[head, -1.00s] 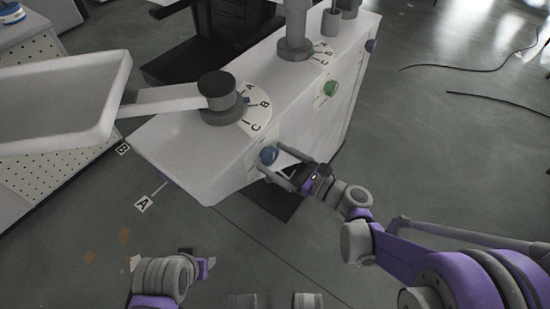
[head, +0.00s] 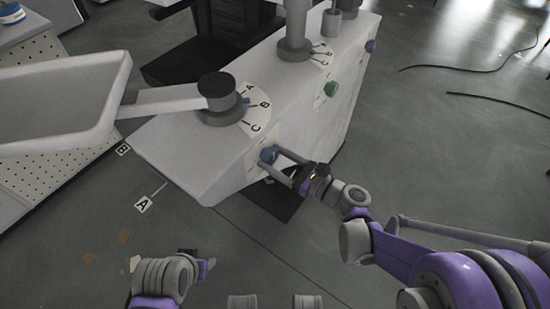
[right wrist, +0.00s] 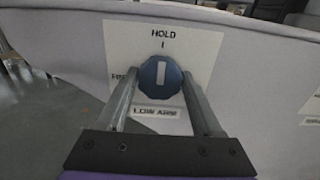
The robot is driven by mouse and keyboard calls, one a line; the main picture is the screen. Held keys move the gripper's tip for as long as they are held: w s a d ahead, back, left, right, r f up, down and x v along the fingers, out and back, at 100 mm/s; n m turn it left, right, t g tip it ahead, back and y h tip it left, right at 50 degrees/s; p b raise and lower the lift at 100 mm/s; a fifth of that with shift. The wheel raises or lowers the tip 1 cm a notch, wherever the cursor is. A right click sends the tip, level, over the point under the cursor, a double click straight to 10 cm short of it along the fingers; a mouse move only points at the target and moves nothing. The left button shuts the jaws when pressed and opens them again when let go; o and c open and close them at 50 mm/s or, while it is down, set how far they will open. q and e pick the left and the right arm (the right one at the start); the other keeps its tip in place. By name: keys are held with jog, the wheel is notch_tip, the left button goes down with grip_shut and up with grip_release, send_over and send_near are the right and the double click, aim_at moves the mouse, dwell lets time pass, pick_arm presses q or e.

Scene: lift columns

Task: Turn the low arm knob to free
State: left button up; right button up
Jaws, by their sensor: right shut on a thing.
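The low arm knob (right wrist: 161,79) is blue and faceted, on a white plate above a "LOW ARM" label (right wrist: 156,112). Its white mark stands upright, in line with the "HOLD" label (right wrist: 162,33). The "FREE" label (right wrist: 121,77) at the left is partly hidden by a finger. In the head view the knob (head: 268,154) is on the near side of the white column base. My right gripper (head: 271,162) is shut on the knob, one finger at each side. My left gripper (head: 208,266) is low in the head view, empty-looking, its jaws unclear.
The white base (head: 195,150) carries a lettered A-B-C dial (head: 257,112) and a grey arm with a tray (head: 60,105) reaching left. A green knob (head: 331,89) is farther along the same side. The floor on the right is open, with dark cables (head: 480,96).

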jog(key=n, duration=0.8)
jog(key=shift+n+p, duration=0.35)
jog(key=shift+n, duration=0.05)
jog(key=n, duration=0.4)
jog(key=shift+n+p, duration=0.45)
jog(key=shift+n, duration=1.95)
jog(key=o, duration=1.4)
jog(key=shift+c, duration=0.2)
